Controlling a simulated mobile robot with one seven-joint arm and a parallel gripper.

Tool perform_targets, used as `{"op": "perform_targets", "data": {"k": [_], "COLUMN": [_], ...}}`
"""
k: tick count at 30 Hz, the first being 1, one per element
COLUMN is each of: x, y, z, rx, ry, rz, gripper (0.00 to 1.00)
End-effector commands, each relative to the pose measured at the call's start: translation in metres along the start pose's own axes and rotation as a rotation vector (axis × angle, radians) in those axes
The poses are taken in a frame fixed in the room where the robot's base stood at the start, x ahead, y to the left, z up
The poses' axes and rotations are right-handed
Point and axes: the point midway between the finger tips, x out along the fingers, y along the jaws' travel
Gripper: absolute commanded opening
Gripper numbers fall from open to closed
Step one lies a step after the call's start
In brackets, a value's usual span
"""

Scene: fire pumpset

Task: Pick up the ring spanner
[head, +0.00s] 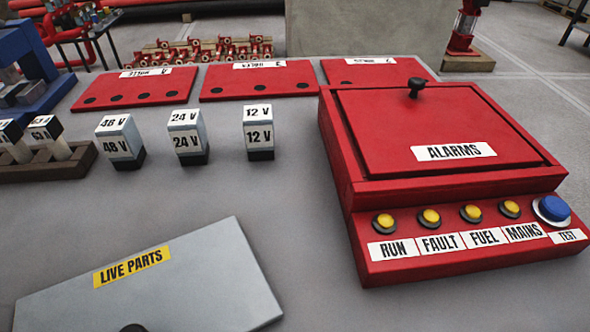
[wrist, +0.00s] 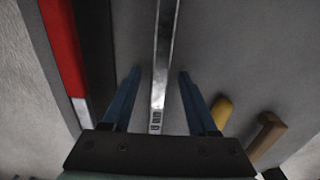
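In the wrist view, a long silver metal bar (wrist: 164,45), which looks like the shank of the ring spanner, lies on a grey surface. Its ring ends are not clearly visible; the near part runs down to the gripper body. My gripper (wrist: 160,72) is open, with one blue finger on each side of the shank and a gap on both sides. I cannot tell how far above the surface the fingertips are. Neither the spanner nor my gripper shows in the head view.
The wrist view shows a red bar (wrist: 64,45) on the left and yellow (wrist: 221,109) and brown (wrist: 267,134) handles on the right. The head view shows a red alarms box (head: 440,130), a grey live parts plate (head: 190,285), voltage blocks (head: 187,140) and red panels (head: 258,80).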

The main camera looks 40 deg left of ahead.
Motion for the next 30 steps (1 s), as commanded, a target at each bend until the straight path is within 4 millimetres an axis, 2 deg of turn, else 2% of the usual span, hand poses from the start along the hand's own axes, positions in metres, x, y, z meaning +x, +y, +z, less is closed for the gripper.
{"op": "perform_targets", "data": {"k": [1, 9, 30], "x": [-0.0003, -0.0003, 0.0000], "y": [0.0000, 0.0002, 0.0006], "z": [0.0000, 0.0000, 0.0001], "rx": [0.000, 0.000, 0.000], "ry": [0.000, 0.000, 0.000], "rz": [0.000, 0.000, 0.002], "gripper": [0.49, 0.01, 0.00]}}
